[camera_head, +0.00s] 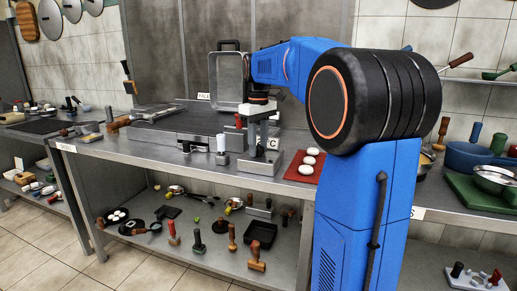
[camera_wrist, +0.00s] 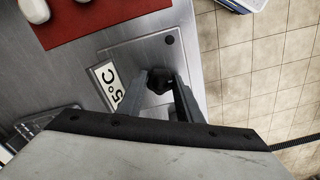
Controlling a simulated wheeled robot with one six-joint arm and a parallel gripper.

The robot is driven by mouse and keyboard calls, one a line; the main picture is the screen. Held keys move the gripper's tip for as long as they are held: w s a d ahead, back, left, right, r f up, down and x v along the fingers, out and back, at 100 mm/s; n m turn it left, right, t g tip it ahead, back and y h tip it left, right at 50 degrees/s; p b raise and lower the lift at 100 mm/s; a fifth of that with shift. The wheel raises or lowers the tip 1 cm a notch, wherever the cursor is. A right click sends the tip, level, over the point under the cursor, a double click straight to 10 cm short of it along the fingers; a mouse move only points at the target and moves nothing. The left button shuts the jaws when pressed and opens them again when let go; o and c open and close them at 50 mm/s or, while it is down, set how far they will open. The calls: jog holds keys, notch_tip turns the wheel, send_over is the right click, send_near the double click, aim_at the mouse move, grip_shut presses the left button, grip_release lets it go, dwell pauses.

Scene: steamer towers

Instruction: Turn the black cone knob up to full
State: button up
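The black knob (camera_wrist: 157,80) sits on a grey metal control box (camera_wrist: 192,38) beside a white label reading "5°C". In the wrist view my gripper (camera_wrist: 160,84) has one finger on each side of the knob. The fingers stand apart, and a narrow gap seems to show on the right; contact is hard to tell. In the head view my gripper (camera_head: 260,143) points down over the control box (camera_head: 258,166) at the counter's front edge. The knob is hidden there by the fingers. The knob's pointer direction is not clear.
A red board (camera_head: 301,172) with white buns lies right of the box. To its left stand a white-topped knob (camera_head: 221,143) and other small controls. A metal pan (camera_head: 229,77) stands behind. The lower shelf holds several small tools. Open tiled floor (camera_wrist: 260,60) lies beyond the counter edge.

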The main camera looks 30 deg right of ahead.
grip_shut()
jog(key=m, duration=0.4)
jog(key=shift+m, duration=1.5)
jog(key=shift+f+m, duration=0.1)
jog(key=shift+m, duration=1.1)
jog(key=m, duration=0.4)
jog(key=shift+m, duration=0.3)
